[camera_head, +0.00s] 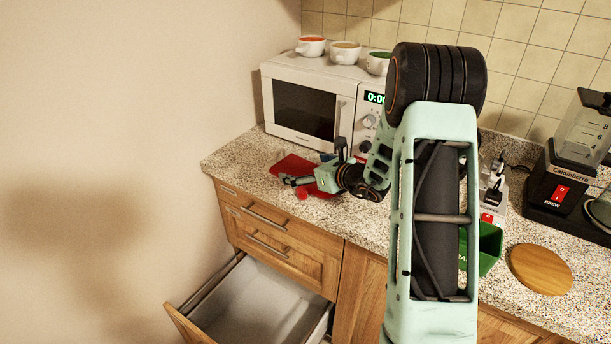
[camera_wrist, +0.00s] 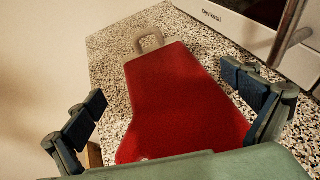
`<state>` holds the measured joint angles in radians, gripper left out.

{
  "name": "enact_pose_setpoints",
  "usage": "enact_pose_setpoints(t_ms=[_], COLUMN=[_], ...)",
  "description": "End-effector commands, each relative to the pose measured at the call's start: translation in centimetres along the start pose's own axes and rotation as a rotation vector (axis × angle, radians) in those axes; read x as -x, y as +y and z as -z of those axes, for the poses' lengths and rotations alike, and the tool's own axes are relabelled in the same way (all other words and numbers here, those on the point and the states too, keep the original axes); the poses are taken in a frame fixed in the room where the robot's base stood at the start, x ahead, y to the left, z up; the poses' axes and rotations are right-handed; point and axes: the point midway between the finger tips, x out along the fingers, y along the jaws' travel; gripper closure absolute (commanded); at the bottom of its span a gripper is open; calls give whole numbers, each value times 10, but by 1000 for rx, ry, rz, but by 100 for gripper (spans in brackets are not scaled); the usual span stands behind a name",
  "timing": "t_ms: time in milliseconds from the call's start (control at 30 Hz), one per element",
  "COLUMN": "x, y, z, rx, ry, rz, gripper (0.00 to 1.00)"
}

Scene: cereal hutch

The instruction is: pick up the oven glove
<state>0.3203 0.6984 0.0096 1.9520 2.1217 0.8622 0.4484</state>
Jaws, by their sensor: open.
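The oven glove is a red, flat-lying piece with a grey-beige loop at its far end. It fills the middle of the wrist view (camera_wrist: 180,95), and a part of it shows on the counter in the head view (camera_head: 291,166). My gripper (camera_head: 314,167) is over the glove, in front of the microwave, and hides part of it. In the wrist view my gripper (camera_wrist: 164,90) is open, with one dark-padded finger on each side of the glove. Nothing is between the fingers that they grip. The glove's near end is hidden by my gripper's body.
A white microwave (camera_head: 298,108) stands behind the glove, with several cups on top. The speckled counter (camera_head: 237,160) ends at the left wall. An open drawer (camera_head: 257,305) juts out below. A green container (camera_head: 489,249), a round wooden board (camera_head: 540,269) and a coffee maker (camera_head: 562,183) are at right.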

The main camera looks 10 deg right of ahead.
Motion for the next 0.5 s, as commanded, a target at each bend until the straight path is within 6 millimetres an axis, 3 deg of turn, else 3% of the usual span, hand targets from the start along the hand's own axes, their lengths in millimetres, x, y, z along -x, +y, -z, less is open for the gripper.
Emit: enact_pose_setpoints(t_ms=[500], x=[-54], y=[4], z=[-2], rx=[2], ry=[1], rz=[0], gripper=[0])
